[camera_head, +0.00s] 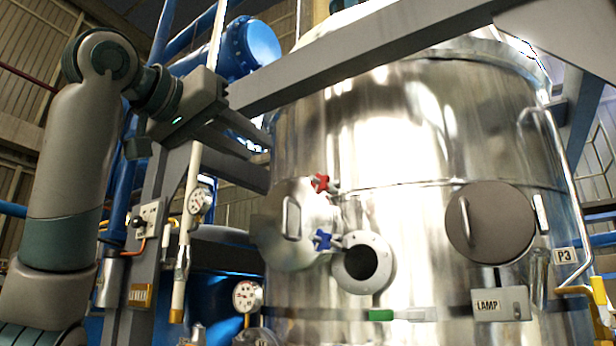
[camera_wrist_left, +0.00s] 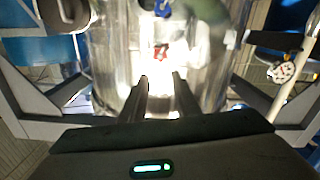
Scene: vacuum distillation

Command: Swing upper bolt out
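The upper bolt with a red knob (camera_head: 320,183) is on the steel vessel, at the upper right edge of a round cover (camera_head: 284,238) with a handle. The red knob also shows in the left wrist view (camera_wrist_left: 161,54), beyond my fingertips. A lower bolt with a blue knob (camera_head: 322,240) sits beneath it, beside a flanged port (camera_head: 379,243) with a dark opening. My left gripper (camera_head: 268,148) is up and left of the red knob, apart from it. In the left wrist view its two fingers (camera_wrist_left: 160,82) are apart with nothing between them. My right gripper is not in view.
The steel vessel (camera_head: 400,130) fills the middle and right, with a second round cover (camera_head: 490,224) and a LAMP box (camera_head: 500,305). A grey beam (camera_head: 360,55) crosses above my gripper. Gauges (camera_head: 199,202), pipes and a grey post stand on the left.

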